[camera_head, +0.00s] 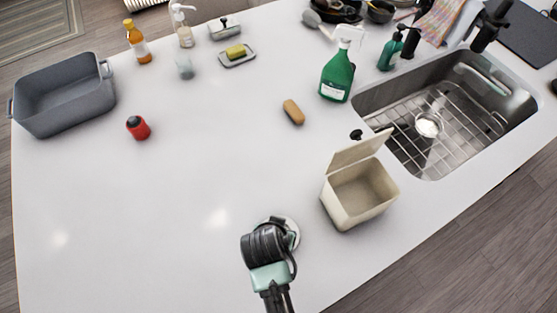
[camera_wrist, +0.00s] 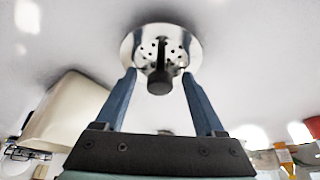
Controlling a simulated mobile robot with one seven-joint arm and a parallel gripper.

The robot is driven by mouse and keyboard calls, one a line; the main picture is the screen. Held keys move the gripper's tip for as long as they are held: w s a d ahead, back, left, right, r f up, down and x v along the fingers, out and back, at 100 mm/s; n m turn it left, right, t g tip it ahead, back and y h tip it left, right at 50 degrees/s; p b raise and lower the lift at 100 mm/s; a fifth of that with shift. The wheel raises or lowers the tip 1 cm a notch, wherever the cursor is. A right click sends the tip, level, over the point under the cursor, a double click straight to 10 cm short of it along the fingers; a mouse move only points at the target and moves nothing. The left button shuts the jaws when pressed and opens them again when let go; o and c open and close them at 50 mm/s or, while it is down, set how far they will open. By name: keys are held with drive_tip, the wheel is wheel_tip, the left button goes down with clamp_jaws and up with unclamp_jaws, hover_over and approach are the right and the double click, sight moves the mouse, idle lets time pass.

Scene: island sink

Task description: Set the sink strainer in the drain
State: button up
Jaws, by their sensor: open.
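The sink strainer (camera_wrist: 140,42) is a shiny round metal disc with small holes and a dark knob (camera_wrist: 158,82). It lies on the white counter at the front; its rim (camera_head: 294,228) shows beside my wrist in the head view. My gripper (camera_wrist: 158,76) is open, its two blue fingers on either side of the knob, with gaps visible. In the head view my arm covers the fingertips and much of the strainer. The drain (camera_head: 428,124) is a bright round opening in the steel sink (camera_head: 408,160), seen through a wire rack (camera_head: 455,130).
An open beige bin (camera_head: 345,208) stands between the strainer and sink. A green spray bottle (camera_head: 337,77), brown oval item (camera_head: 293,112), red item (camera_head: 138,128) and grey basin (camera_head: 62,95) stand farther back. The counter's left front is clear.

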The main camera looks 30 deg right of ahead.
drive_tip(key=shift+c, duration=0.2)
clamp_jaws()
idle(0.4)
